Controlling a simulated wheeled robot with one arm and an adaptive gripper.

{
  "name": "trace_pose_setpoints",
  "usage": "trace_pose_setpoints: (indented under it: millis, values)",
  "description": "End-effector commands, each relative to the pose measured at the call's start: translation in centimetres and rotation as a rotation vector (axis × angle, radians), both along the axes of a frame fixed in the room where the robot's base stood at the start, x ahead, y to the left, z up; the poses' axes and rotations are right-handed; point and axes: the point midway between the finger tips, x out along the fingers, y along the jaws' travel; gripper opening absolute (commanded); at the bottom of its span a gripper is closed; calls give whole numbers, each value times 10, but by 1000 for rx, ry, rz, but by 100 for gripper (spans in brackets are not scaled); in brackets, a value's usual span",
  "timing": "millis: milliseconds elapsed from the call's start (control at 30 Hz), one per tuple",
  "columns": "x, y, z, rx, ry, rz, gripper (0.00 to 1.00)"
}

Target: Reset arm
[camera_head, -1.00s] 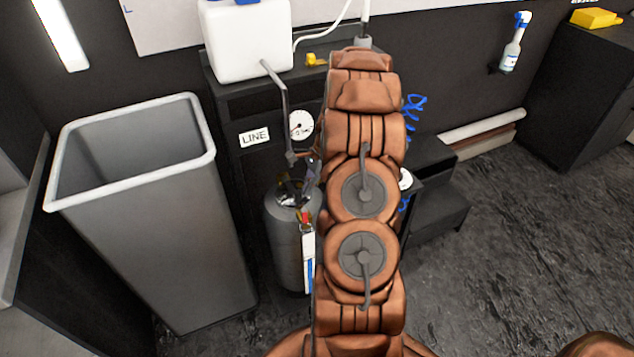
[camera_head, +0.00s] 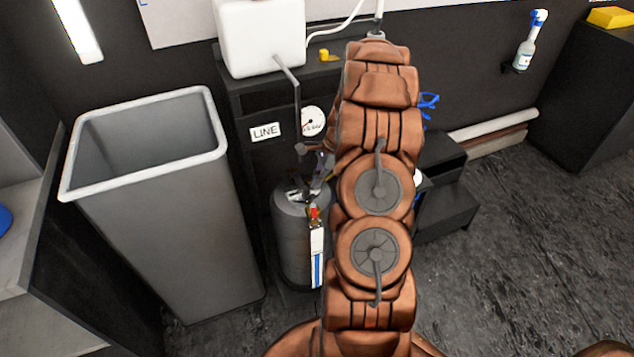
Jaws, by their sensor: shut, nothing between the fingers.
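My arm (camera_head: 376,225), with copper-brown links and grey round joint caps, rises from the bottom middle of the head view to the top, leaning slightly right. Its upper end is in front of the dark cabinet.
A tall grey open bin (camera_head: 170,220) stands at left. A dark cabinet (camera_head: 262,100) carries a white canister (camera_head: 260,38). A grey pressure tank (camera_head: 297,240) stands before it, close beside my arm in the picture. Black steps (camera_head: 445,205) stand right. The right floor (camera_head: 520,270) is clear.

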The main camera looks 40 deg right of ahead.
Motion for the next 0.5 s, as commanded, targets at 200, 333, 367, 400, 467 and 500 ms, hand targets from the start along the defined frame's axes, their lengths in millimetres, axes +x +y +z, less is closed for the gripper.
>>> trace_pose_setpoints:
  millis: [200,333,367,400,467,500]
  values:
    - [-1,-9,35,1,-1,4,0]
    - [-2,-17,57,-4,-3,7,0]
    - [-2,-19,62,-5,-4,8,0]
    - [-2,-21,68,-4,-4,9,0]
    - [-2,-23,75,-2,-3,11,0]
    - [-3,-24,78,-2,-2,11,0]
